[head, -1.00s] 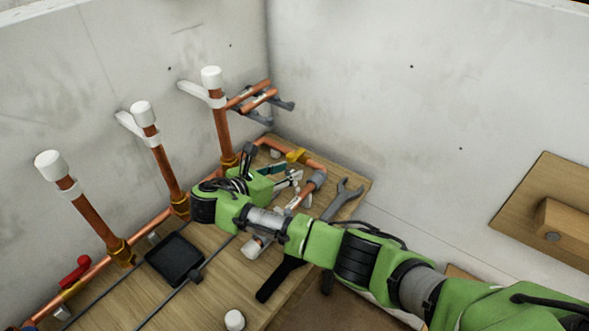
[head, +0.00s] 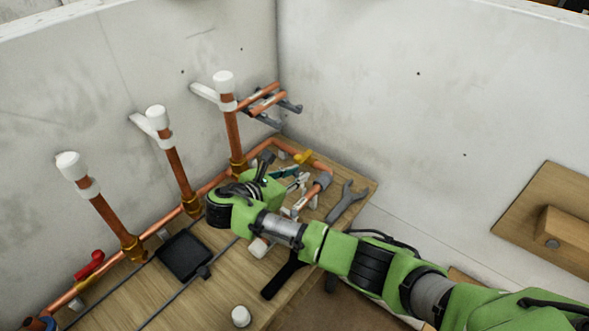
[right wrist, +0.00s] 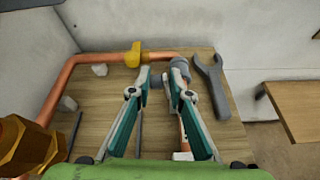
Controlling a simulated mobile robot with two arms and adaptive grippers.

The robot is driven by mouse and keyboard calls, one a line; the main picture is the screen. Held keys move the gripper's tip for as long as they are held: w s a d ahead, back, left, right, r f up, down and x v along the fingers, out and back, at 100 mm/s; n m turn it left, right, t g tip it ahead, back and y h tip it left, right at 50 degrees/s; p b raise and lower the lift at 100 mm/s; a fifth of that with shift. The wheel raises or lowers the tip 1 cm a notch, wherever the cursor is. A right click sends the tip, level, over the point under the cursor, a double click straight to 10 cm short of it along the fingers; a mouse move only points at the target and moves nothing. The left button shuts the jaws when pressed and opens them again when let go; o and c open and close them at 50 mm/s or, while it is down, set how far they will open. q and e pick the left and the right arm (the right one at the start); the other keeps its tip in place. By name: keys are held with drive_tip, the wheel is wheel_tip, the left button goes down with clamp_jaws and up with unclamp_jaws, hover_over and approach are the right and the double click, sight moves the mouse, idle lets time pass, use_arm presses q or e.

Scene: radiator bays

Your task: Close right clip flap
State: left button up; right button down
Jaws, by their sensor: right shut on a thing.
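Three upright copper pipes stand along the left wall, each with a white clip. The right clip (head: 208,94) has a white arm standing out to the left of its pipe (head: 233,135). The middle clip (head: 146,124) has a similar arm; the left clip (head: 89,190) sits around its pipe. My right gripper (head: 303,178) is low over the bench, below and right of the right clip and apart from it. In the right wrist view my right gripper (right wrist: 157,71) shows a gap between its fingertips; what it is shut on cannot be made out. My left gripper is out of view.
The wooden bench (head: 120,300) carries a black tray (head: 184,256), a white cap (head: 241,316) and a grey wrench (head: 347,203). A yellow fitting (right wrist: 134,55) and bent pipe lie beyond my fingers. Copper pipes on a wall bracket (head: 290,105) stand behind the right pipe.

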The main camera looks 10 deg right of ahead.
drive_tip(key=p, duration=0.1)
drive_tip(key=r+m+t+p, duration=0.1)
drive_tip(key=p, duration=0.1)
drive_tip(key=shift+s+d+m+y, duration=0.25)
drive_tip(key=shift+s+m+y, duration=0.05)
drive_tip(key=shift+s+d+f+m+t+y+p, duration=0.1)
drive_tip(key=shift+s+d+m+t+y+p, duration=0.15)
drive_tip(key=shift+m+t+p, duration=0.25)
drive_tip(key=shift+s+d+m+t+y+p, duration=0.15)
drive_tip(key=shift+s+m+t+p, duration=0.15)
drive_tip(key=shift+m, duration=0.3)
drive_tip(key=shift+w, duration=0.1)
drive_tip(key=c, duration=2.1)
unclamp_jaws()
drive_tip(key=shift+c, duration=0.2)
drive_tip(key=shift+o, duration=0.6)
drive_tip(key=shift+f, duration=0.15)
drive_tip(key=v, duration=1.2)
